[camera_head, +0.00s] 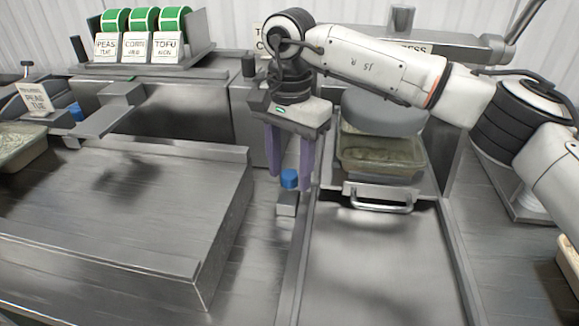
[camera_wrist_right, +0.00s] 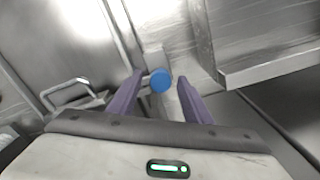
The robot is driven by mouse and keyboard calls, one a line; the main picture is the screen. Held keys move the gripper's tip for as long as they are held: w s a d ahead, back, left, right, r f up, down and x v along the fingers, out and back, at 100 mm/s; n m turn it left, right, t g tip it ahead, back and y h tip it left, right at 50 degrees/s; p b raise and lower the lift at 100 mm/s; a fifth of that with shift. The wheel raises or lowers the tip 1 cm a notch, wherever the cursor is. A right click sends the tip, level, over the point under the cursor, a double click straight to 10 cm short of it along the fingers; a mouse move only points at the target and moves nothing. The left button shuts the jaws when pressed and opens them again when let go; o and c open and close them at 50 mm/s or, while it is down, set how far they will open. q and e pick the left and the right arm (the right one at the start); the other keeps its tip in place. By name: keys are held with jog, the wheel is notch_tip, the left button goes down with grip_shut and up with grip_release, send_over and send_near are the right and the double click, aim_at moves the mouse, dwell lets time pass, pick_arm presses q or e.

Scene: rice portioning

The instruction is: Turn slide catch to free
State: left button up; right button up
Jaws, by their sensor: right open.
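The slide catch shows as a blue round knob (camera_head: 289,178) on a small grey metal block (camera_head: 287,203), beside the left rail of the slide. My right gripper (camera_head: 290,184) points down over the knob with its two purple fingers apart, one on each side. In the right wrist view the blue knob (camera_wrist_right: 160,80) lies between the open fingertips (camera_wrist_right: 158,76), and I cannot tell whether either finger touches it. The metal slide tray (camera_head: 385,262) with a bar handle (camera_head: 380,200) lies to the right of the catch. My left gripper is not in view.
A clear container (camera_head: 382,155) sits behind the handle under a grey round part. A raised steel worktop (camera_head: 120,215) stands to the left of the catch. Label rolls with signs (camera_head: 138,45) stand at the back left. A narrow gap runs between worktop and slide.

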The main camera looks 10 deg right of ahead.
jog(key=shift+f, duration=0.1)
jog(key=c, duration=1.1)
jog(key=shift+o, duration=0.2)
jog(key=shift+m, duration=0.4)
jog(key=m, duration=0.3)
jog(key=shift+m, duration=0.4)
jog(key=m, duration=0.4)
jog(key=shift+m, duration=0.3)
jog(key=m, duration=0.8)
jog(key=shift+w+m+b, duration=0.1)
jog(key=shift+m+b, duration=0.2)
